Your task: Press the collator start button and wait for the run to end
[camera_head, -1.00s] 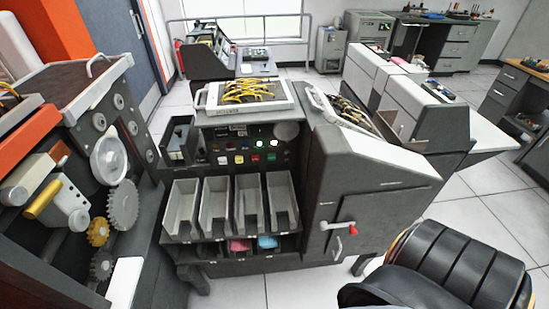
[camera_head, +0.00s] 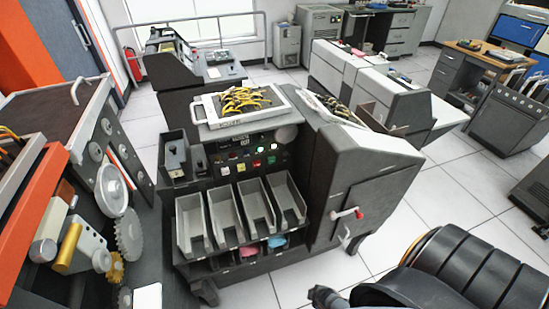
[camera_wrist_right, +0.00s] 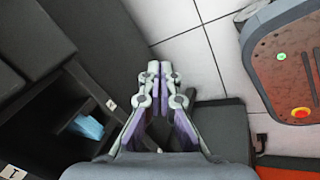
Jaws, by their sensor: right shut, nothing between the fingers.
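The collator (camera_head: 345,195) is a dark grey machine in the middle of the head view, with several grey bins on its front. Its panel (camera_head: 235,157) above the bins carries small coloured buttons and lamps. I cannot read which one is start. My right gripper (camera_wrist_right: 160,68) is shut and empty in the wrist view, pointing over the floor beside a dark cabinet. In the head view its dark end shows low, apart from the collator. My left gripper is out of view.
Pink cards (camera_head: 248,250) and blue cards (camera_head: 277,241) lie in pockets under the bins. A machine with gears (camera_head: 112,190) crowds the left.

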